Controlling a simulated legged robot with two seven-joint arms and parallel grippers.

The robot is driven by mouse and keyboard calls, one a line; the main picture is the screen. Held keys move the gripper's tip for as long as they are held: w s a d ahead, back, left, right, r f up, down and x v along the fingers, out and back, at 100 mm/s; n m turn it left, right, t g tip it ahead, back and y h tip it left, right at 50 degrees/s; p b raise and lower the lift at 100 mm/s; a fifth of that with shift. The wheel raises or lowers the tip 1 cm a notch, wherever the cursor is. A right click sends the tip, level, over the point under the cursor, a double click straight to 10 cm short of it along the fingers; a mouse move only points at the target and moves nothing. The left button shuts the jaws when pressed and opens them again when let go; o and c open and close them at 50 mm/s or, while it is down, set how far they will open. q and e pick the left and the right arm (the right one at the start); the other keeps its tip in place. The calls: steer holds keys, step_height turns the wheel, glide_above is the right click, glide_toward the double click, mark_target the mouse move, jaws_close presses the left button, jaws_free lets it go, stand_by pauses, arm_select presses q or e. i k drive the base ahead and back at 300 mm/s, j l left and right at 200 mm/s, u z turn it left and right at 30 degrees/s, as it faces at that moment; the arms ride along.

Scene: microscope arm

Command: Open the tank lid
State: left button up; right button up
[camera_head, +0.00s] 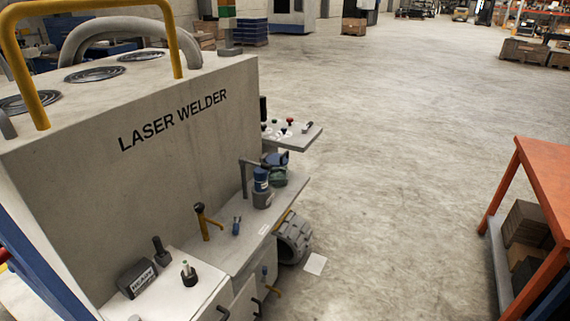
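A large grey machine (180,150) marked "LASER WELDER" fills the left side of the view. Round grey covers (95,74) lie flat on its top. I cannot tell which part is the tank lid. A small dark blue-topped container (262,188) and a green and blue rounded part (276,168) sit on the machine's side ledge. Neither of my grippers is in view.
A yellow tube frame (95,8) and a thick grey hose arch over the machine. A small shelf (300,133) with knobs juts from its far side. An orange table (548,175) with boxes below stands at right. Open concrete floor lies between.

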mark_target(276, 159)
steer(key=i+l+u, duration=0.1)
steer(key=u, duration=0.2)
steer(key=i+l+u, duration=0.15)
steer(key=u, duration=0.15)
steer(key=i+l+u, duration=0.4)
steer(key=l, duration=0.2)
steer(key=i+l+u, duration=0.4)
steer(key=l, duration=0.35)
